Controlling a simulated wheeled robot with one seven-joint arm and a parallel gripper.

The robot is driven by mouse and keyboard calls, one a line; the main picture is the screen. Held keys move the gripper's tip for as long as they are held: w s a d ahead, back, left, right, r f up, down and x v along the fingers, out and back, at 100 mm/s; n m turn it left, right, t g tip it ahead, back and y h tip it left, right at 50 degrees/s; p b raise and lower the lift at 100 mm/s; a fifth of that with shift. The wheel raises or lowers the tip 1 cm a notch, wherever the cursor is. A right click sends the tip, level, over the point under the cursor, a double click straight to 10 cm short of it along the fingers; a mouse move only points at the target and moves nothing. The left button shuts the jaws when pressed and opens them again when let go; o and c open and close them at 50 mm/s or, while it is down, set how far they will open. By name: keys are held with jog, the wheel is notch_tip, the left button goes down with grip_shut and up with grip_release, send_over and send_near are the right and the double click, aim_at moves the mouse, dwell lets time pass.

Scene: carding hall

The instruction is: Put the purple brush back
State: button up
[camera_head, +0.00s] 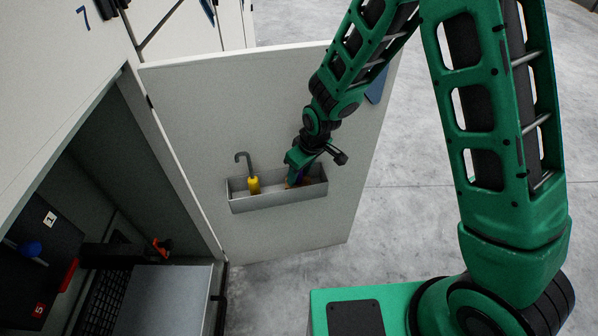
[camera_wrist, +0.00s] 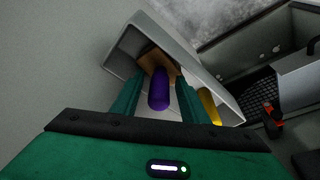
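The purple brush shows in the wrist view as an upright purple handle (camera_wrist: 158,90) with a brown block (camera_wrist: 157,62) at its base. The brown block is inside the grey tray (camera_head: 279,201) fixed to the open cabinet door. My gripper (camera_head: 298,180) reaches down into the right part of this tray. In the wrist view my gripper (camera_wrist: 159,82) is open, its two fingers on either side of the purple handle with a narrow gap at each side. In the head view the gripper hides most of the brush.
A yellow-handled hook tool (camera_head: 253,184) stands in the left part of the tray, near one finger in the wrist view. The open door (camera_head: 200,110) is behind the tray. The cabinet at the left holds a grey panel (camera_head: 165,300) and red items. The floor (camera_head: 400,220) right of the door is clear.

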jog(key=shift+r, duration=0.1)
jog(key=v, duration=1.2)
jog(key=shift+d, duration=0.1)
jog(key=s+d+r+m+h, duration=0.1)
jog(key=s+d+r+m, duration=0.15)
jog(key=d, duration=0.55)
jog(key=s+d+r+m, duration=0.2)
jog(key=d+r, duration=0.1)
jog(key=d, duration=0.5)
jog(key=s+d+r+m+h, duration=0.1)
jog(key=s+d+r+m, duration=0.15)
jog(key=d, duration=0.45)
jog(key=s+d+r+m+g, duration=0.1)
jog(key=s+d+m, duration=0.3)
jog(key=s, duration=0.5)
jog(key=s+d+r+m+g, duration=0.1)
jog(key=s+d+r+m, duration=0.3)
jog(key=s+d, duration=0.4)
jog(key=shift+s, duration=1.2)
jog(key=shift+d, duration=0.1)
